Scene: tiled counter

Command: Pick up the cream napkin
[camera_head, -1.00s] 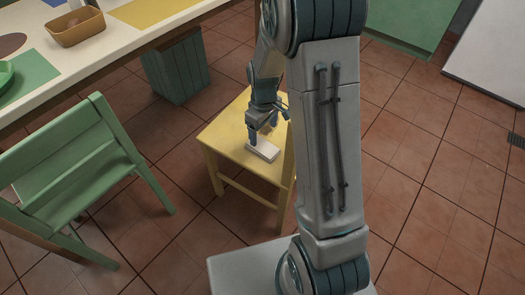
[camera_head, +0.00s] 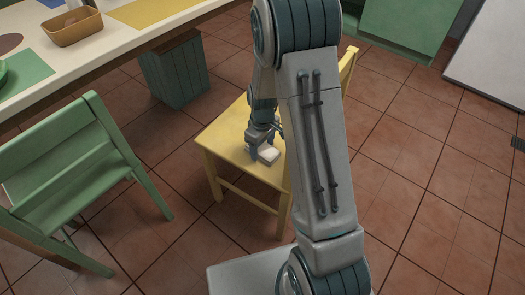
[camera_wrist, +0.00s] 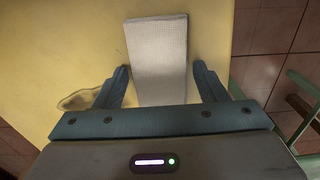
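The cream napkin (camera_wrist: 157,60) is a folded, textured rectangle lying on the yellow chair seat (camera_wrist: 70,40). In the head view the napkin (camera_head: 269,154) shows at the tip of my gripper (camera_head: 262,148). In the wrist view my gripper (camera_wrist: 160,82) is open, with one blue finger on each side of the napkin's near part. A gap shows between each finger and the napkin's edges. The napkin's near end is hidden behind the gripper body.
A green chair (camera_head: 75,160) stands to the left. A counter (camera_head: 120,42) with a brown basket (camera_head: 72,27) runs along the upper left. A dark green slatted box (camera_head: 175,72) stands below it. Tiled floor (camera_head: 410,170) is open at right.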

